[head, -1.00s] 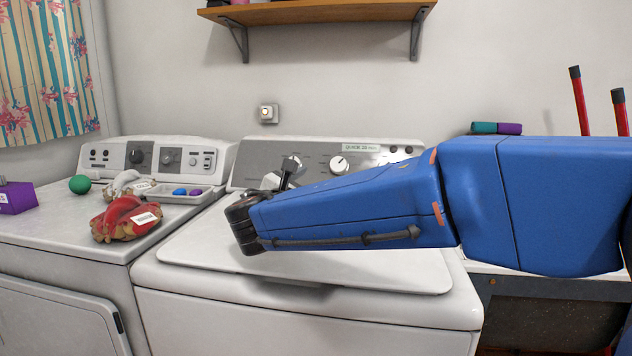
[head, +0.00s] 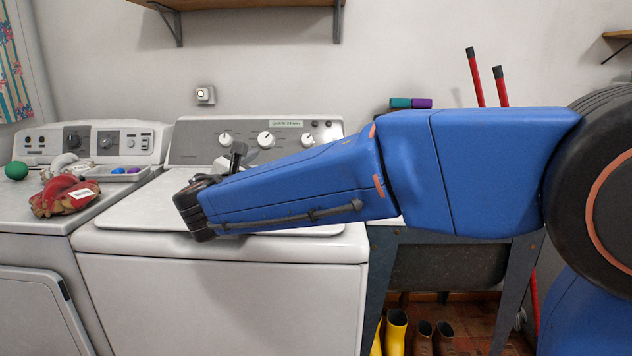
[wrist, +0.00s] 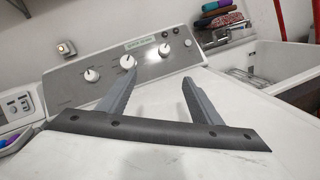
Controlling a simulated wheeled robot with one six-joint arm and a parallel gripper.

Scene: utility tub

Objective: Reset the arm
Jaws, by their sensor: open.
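My blue arm reaches across the head view from the right, in front of the white washer (head: 230,285). In the wrist view my gripper (wrist: 158,82) is open, its two grey fingers apart with nothing between them. The fingers point toward the washer's control panel (wrist: 85,85), which has several white knobs. In the head view the gripper is mostly hidden behind the dark wrist; only a small dark part (head: 238,152) shows above the arm.
A dryer (head: 28,236) at left bears a red glove bundle (head: 62,198), a green ball (head: 16,170) and a small tray (head: 120,175). A utility tub (wrist: 268,70) stands to the right. Yellow boots (head: 396,330) are on the floor. A shelf (head: 245,4) hangs above.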

